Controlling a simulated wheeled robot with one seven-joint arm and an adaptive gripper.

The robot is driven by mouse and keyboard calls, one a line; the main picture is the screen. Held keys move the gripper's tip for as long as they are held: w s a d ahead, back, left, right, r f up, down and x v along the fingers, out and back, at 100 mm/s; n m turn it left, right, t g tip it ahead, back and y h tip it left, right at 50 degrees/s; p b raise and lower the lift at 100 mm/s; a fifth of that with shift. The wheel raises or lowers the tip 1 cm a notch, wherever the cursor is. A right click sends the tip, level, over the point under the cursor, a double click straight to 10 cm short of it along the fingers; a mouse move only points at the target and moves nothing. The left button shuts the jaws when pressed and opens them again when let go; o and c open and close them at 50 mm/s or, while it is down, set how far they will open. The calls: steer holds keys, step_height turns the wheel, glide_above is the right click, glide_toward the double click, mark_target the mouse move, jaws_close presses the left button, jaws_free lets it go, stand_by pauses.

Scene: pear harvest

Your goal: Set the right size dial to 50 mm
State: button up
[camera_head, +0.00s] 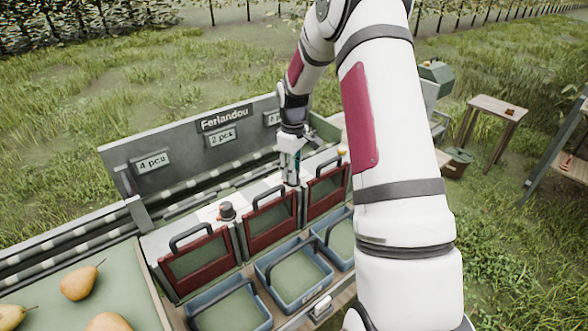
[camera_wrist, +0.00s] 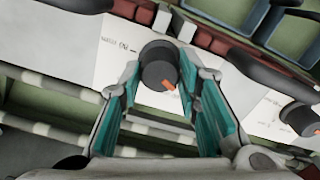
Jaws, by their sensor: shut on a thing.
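The right size dial (camera_wrist: 157,67) is a round dark grey knob with an orange pointer mark. It stands on a white plate and its mark points to the lower right in the wrist view. My gripper (camera_wrist: 161,75) is shut on it, with teal-lined fingers on either side. In the head view my gripper (camera_head: 291,180) is down on the panel between the middle and right red gates and hides this dial. Print on the plate beside the dial is too blurred to read surely. The left dial (camera_head: 227,211) also shows in the wrist view (camera_wrist: 301,118).
Red-framed gates with dark handles, such as the middle gate (camera_head: 270,221), stand close in front of the dials. Blue crates (camera_head: 262,268) sit before them. A grey back board (camera_head: 185,148) with signs rises behind. Pears (camera_head: 78,284) lie on the green surface at left.

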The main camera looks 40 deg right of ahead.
steer(key=n+p, duration=0.1)
steer(key=n, duration=0.3)
steer(key=shift+n, duration=0.3)
stand_by(0.3)
steer(key=o, duration=1.1)
steer(key=shift+o, duration=0.2)
step_height(320, 180, up, 12)
